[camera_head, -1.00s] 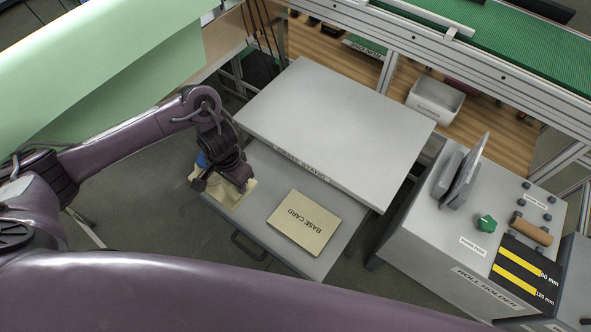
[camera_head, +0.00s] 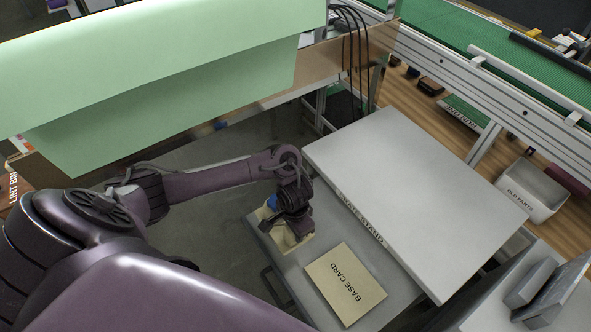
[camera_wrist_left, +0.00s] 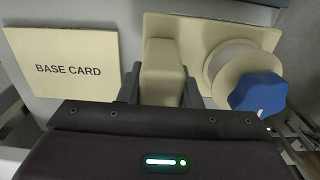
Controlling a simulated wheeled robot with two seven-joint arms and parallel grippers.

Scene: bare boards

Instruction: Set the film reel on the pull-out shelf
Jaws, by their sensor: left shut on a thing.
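The film reel, as I take it, is a beige piece (camera_head: 298,243) with a flat plate, a round disc and a blue knob; it also shows in the left wrist view (camera_wrist_left: 195,35). My left gripper (camera_head: 293,226) is shut on its upright beige block, seen between the jaws (camera_wrist_left: 163,85) in the wrist view. The piece is over the left corner of the grey pull-out shelf (camera_head: 318,250). I cannot tell whether its underside touches the shelf. The arm hides part of it in the head view. My right gripper is not in view.
A flat card marked BASE CARD (camera_head: 345,284) lies on the shelf, right of the reel. A grey top (camera_head: 400,185) overhangs the shelf's far side. A grey bin marked OLD PARTS (camera_head: 533,192) stands at the right. A pale green sheet (camera_head: 170,75) hangs at the upper left.

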